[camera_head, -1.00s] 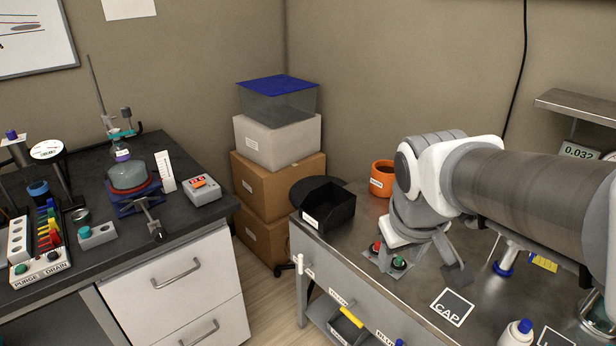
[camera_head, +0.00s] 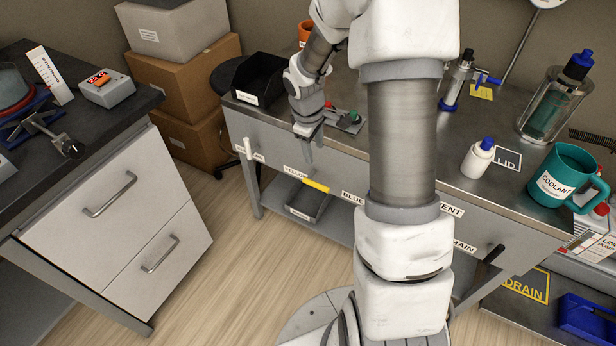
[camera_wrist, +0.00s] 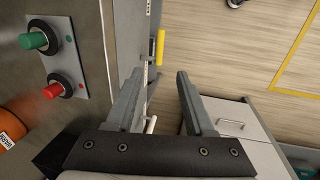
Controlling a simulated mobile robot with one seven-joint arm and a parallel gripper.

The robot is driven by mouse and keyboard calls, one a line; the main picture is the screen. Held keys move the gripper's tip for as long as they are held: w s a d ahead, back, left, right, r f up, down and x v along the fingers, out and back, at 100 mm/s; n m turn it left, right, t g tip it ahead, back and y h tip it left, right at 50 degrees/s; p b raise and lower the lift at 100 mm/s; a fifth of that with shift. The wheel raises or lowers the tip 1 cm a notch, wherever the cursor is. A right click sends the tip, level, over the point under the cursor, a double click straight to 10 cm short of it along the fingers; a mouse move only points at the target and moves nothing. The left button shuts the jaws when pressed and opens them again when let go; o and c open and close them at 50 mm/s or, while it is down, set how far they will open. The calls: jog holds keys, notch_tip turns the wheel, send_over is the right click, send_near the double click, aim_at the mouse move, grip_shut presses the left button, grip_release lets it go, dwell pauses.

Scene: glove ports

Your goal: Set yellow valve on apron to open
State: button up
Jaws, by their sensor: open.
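The yellow valve's handle (camera_head: 317,186) is a short bar on the grey front apron (camera_head: 268,150) of the metal bench. It lies roughly level, along the apron, by a label reading YELLOW (camera_head: 295,173). My gripper (camera_head: 309,163) is in front of the apron, close to the handle and a little to its upper left. In the wrist view my gripper (camera_wrist: 160,75) is open and empty. There the yellow handle (camera_wrist: 160,47) shows just beyond the fingertips, apart from both. The valve's mounting behind the handle is hard to make out.
A white handle (camera_head: 249,149) stands upright on the apron to the left, and a BLUE label (camera_head: 352,196) is to the right. Red and green buttons (camera_head: 354,116) and a black bin (camera_head: 259,77) sit on the bench. A grey tray (camera_head: 308,207) is below. My arm hides the apron's middle.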

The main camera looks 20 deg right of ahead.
aim_at(319, 185)
jog(key=d+f+b, duration=0.1)
jog(key=f, duration=0.4)
jog(key=w+f+b, duration=0.1)
jog(key=f+b, duration=0.1)
jog(key=f, duration=0.4)
jog(key=w+d+f+b, duration=0.1)
jog(key=f+b, duration=0.1)
jog(key=f, duration=0.4)
jog(key=shift+w+d+f, duration=0.1)
jog(key=shift+d+f, duration=0.1)
jog(key=shift+d, duration=0.15)
grip_shut()
dwell(0.6)
